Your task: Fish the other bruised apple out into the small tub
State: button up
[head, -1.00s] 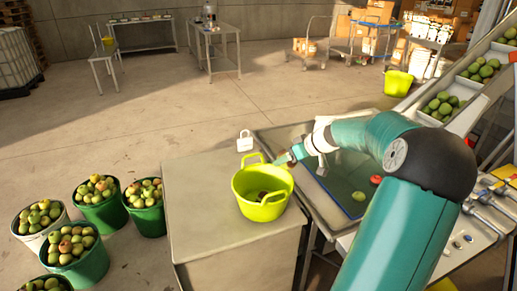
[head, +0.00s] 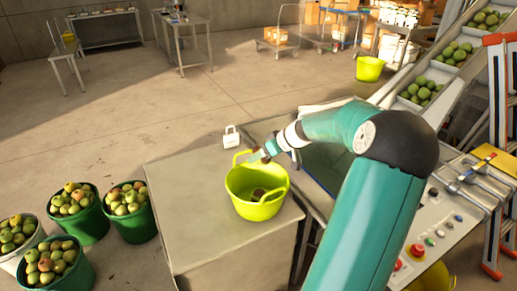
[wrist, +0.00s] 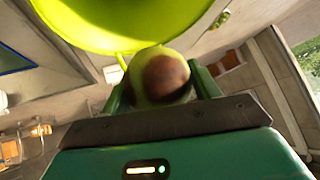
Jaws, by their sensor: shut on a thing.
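My gripper (wrist: 160,92) is shut on a bruised apple (wrist: 163,75), greenish with a large brown patch, in the wrist view. In the head view my gripper (head: 259,157) is at the far rim of the small lime-green tub (head: 243,206); the held apple is hard to make out there. The tub's rim also shows at the top of the wrist view (wrist: 130,42). Another brown apple (head: 258,195) lies inside the tub. The tub stands upright on a grey bench top.
The grey bench (head: 190,215) is clear around the tub. A white padlock-shaped item (head: 232,138) is behind it. The sunken basin (head: 325,165) lies right, partly hidden by my arm. Several buckets of apples (head: 83,208) stand on the floor at left.

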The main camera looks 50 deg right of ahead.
aim_at(262, 162)
jog(key=shift+s+f, duration=0.15)
jog(key=shift+f, duration=1.15)
jog(key=shift+a+f, duration=0.1)
jog(key=shift+f, duration=0.2)
jog(key=o, duration=1.2)
jog(key=shift+c, duration=0.2)
jog(key=v, duration=1.3)
jog(key=shift+s+r, duration=0.2)
